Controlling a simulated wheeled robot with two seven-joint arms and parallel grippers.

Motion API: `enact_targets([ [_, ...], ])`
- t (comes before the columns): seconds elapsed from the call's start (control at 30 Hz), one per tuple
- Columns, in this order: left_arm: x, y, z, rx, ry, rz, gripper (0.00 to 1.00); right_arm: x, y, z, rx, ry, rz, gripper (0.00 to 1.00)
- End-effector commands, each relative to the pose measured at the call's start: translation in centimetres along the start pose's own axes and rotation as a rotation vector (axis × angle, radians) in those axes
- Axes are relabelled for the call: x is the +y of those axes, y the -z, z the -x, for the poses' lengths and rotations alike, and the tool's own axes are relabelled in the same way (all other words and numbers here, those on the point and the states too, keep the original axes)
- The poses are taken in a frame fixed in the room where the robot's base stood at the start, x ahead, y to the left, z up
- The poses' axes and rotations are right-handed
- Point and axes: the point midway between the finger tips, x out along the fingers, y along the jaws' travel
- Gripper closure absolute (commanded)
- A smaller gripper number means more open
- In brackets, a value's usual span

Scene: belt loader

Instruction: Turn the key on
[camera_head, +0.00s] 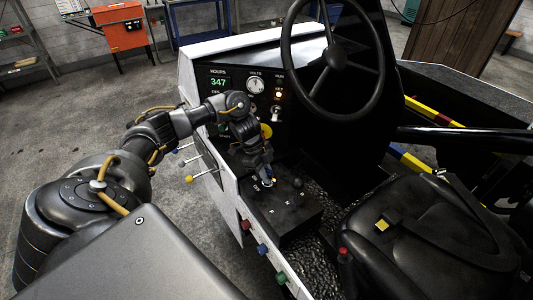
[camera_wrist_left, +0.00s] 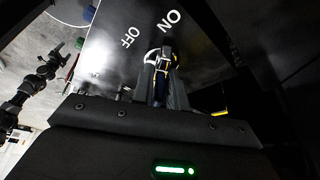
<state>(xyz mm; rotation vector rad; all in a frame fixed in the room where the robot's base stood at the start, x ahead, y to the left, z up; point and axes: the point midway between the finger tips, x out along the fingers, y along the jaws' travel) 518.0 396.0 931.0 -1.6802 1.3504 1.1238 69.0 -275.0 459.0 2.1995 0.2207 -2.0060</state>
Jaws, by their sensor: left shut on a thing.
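In the head view my left gripper (camera_head: 267,180) points down at a black console beside the seat, shut on the key. The key (camera_wrist_left: 157,62) shows in the left wrist view between the two fingers (camera_wrist_left: 160,85), with a silvery part and a dark blue part. The panel (camera_wrist_left: 103,55) has a white OFF mark (camera_wrist_left: 130,37) to the left of the key and a white ON mark (camera_wrist_left: 170,21) above and to its right. The fingers hide much of the key, so its exact angle is hard to tell.
The steering wheel (camera_head: 333,57) is above right of the gripper. A black knob (camera_head: 297,183) stands close by; the black seat (camera_head: 425,235) is right.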

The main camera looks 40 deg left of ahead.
Motion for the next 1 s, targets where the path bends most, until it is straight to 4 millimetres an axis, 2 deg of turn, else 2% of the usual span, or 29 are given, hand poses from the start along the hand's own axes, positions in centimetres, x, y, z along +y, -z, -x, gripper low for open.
enact_targets([
  [0.3, -0.1, 0.1, 0.1, 0.001, 0.003, -0.003, 1.0, 0.0, 0.0, 0.0, 0.0, 0.0, 0.0, 0.17],
  [0.33, -0.1, 0.1, 0.1, 0.001, 0.003, -0.003, 0.84, 0.0, 0.0, 0.0, 0.0, 0.0, 0.0, 0.17],
  [0.5, -0.1, 0.0, 0.1, 0.001, 0.002, -0.002, 0.63, 0.0, 0.0, 0.0, 0.0, 0.0, 0.0, 0.17],
  [0.83, -0.1, 0.0, 0.4, 0.0, 0.002, -0.002, 0.63, 0.0, 0.0, -0.1, 0.0, 0.0, 0.0, 0.17],
  [1.0, -0.2, -0.1, 2.7, 0.0, 0.006, -0.003, 0.63, 0.0, -0.1, -0.7, 0.0, 0.0, 0.0, 0.17],
])
